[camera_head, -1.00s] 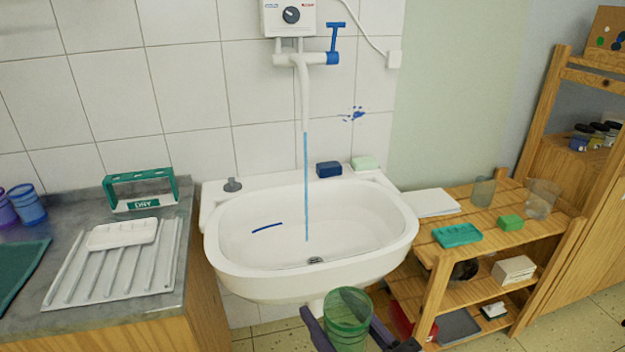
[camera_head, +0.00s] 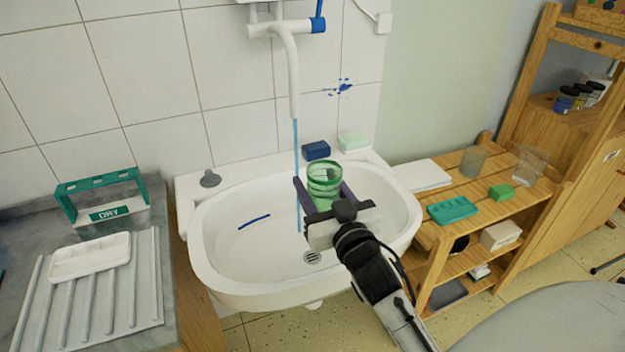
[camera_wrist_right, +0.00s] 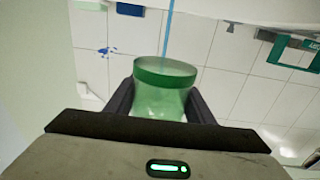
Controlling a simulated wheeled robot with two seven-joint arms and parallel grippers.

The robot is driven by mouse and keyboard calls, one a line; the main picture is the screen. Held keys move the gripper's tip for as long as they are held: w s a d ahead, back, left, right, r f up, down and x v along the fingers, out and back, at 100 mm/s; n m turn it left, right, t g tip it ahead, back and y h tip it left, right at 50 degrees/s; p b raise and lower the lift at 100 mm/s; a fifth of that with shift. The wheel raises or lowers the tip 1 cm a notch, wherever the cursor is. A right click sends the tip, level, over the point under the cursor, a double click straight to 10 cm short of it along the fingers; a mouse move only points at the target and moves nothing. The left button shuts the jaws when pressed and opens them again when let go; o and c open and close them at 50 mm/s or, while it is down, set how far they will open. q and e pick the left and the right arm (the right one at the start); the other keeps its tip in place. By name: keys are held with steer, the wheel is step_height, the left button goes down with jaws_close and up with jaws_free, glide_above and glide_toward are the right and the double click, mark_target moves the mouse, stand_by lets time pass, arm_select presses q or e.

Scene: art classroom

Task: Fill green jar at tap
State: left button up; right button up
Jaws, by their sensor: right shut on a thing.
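The translucent green jar (camera_head: 323,184) is upright in my right gripper (camera_head: 324,190), over the right part of the white sink (camera_head: 205,262). It also shows in the right wrist view (camera_wrist_right: 162,92), between the two dark fingers. The white tap (camera_head: 291,70) with its blue lever (camera_head: 319,18) is on the wall above. A thin blue stream of water (camera_head: 296,150) runs from the spout into the basin. In the head view the stream passes just left of the jar, beside its mouth. My left gripper is not in view.
A dark blue sponge (camera_head: 316,150) and a pale green soap (camera_head: 354,141) lie on the sink's back rim. A grey counter with a white tray (camera_head: 90,258) and a green DRY rack (camera_head: 104,199) stands left. A wooden shelf (camera_head: 470,228) with glasses stands right.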

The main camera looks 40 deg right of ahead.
steer(key=b+x, duration=0.2)
steer(key=x, duration=0.5)
steer(key=shift+w, duration=0.45)
stand_by(0.4)
steer(key=b+x, duration=0.1)
steer(key=x, duration=0.6)
steer(key=shift+w, duration=0.2)
steer(key=shift+a, duration=0.15)
stand_by(5.4)
